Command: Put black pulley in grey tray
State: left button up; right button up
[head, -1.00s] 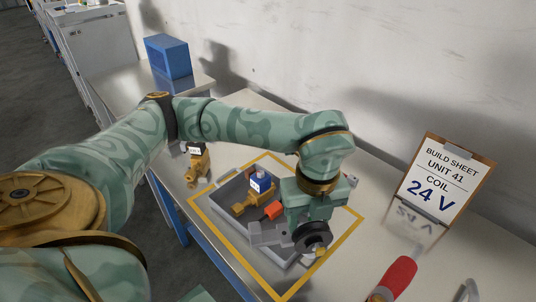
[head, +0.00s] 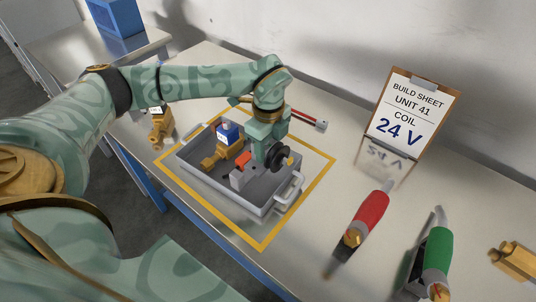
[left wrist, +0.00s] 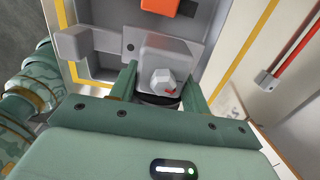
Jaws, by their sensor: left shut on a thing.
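The grey tray (head: 205,180) stands inside a yellow outline on the bench. My left gripper (head: 270,160) is over the tray's right part, near its light handle. It is shut on the black pulley (head: 272,161), a dark grooved wheel with a brass-coloured centre. In the left wrist view, the gripper's fingers (left wrist: 160,90) stand either side of a dark rim, the pulley (left wrist: 158,100). A grey block with a hex head shows just beyond it. I cannot tell whether the pulley touches the tray. My right gripper is not in view.
The tray holds a brass valve with a blue coil (head: 228,132), an orange block (head: 243,160) and a grey bracket (head: 238,179). Another brass valve (head: 161,125) stands left. A build sheet (head: 408,112), red-handled tool (head: 371,211) and green-handled tool (head: 437,249) are right.

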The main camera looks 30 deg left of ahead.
aim_at(268, 154)
pick_arm(q)
jog(key=shift+w+a+f, duration=0.25)
jog(key=shift+w+f, duration=0.05)
jog(key=shift+f, duration=0.1)
jog(key=f, duration=0.2)
jog(key=f+b, duration=0.1)
jog(key=shift+w+a+f, duration=0.2)
jog(key=shift+f, duration=0.2)
jog(key=shift+r, duration=0.1)
jog(key=o, duration=1.5)
notch_tip(268, 154, up, 12)
jog(key=p, duration=0.2)
jog(key=shift+p, duration=0.3)
